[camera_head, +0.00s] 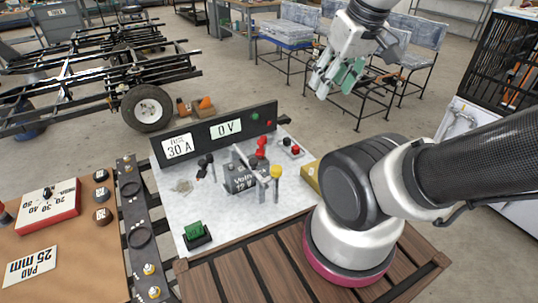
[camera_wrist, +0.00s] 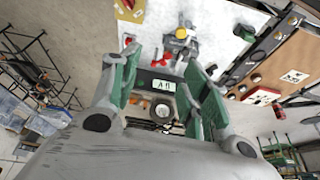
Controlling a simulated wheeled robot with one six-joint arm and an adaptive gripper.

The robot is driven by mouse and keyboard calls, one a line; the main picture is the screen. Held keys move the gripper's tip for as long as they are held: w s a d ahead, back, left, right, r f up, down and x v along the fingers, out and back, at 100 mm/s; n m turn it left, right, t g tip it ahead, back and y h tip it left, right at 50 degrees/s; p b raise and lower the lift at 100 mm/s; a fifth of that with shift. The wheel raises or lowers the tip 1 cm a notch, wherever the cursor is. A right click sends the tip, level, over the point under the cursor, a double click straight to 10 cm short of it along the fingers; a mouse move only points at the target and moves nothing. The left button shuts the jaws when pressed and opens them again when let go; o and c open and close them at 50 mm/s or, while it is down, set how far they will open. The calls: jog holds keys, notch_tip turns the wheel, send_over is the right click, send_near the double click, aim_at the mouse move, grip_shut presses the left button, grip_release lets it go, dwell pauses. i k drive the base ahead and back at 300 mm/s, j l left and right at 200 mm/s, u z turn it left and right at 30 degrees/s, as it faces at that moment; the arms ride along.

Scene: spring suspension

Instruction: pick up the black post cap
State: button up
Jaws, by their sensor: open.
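My gripper (camera_head: 336,80) is open and empty, raised above the floor beyond the right back of the bench. Its two green-padded fingers also show apart in the wrist view (camera_wrist: 163,58). I cannot tell for certain which is the black post cap. My gripper is well away from all of these.
The black meter panel (camera_head: 222,131) stands along the board's back edge. A green switch (camera_head: 195,232) sits at the front. A red box (camera_head: 48,205) and several round pads (camera_head: 102,193) are on the left board. A vehicle frame stands behind; chairs stand beyond my gripper.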

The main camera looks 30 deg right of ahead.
aim_at(287, 140)
jog(key=i+l, duration=0.1)
jog(key=l, duration=0.45)
jog(key=i+l+u, duration=0.1)
jog(key=l, duration=0.4)
jog(key=i+l, duration=0.1)
jog(key=l, duration=0.45)
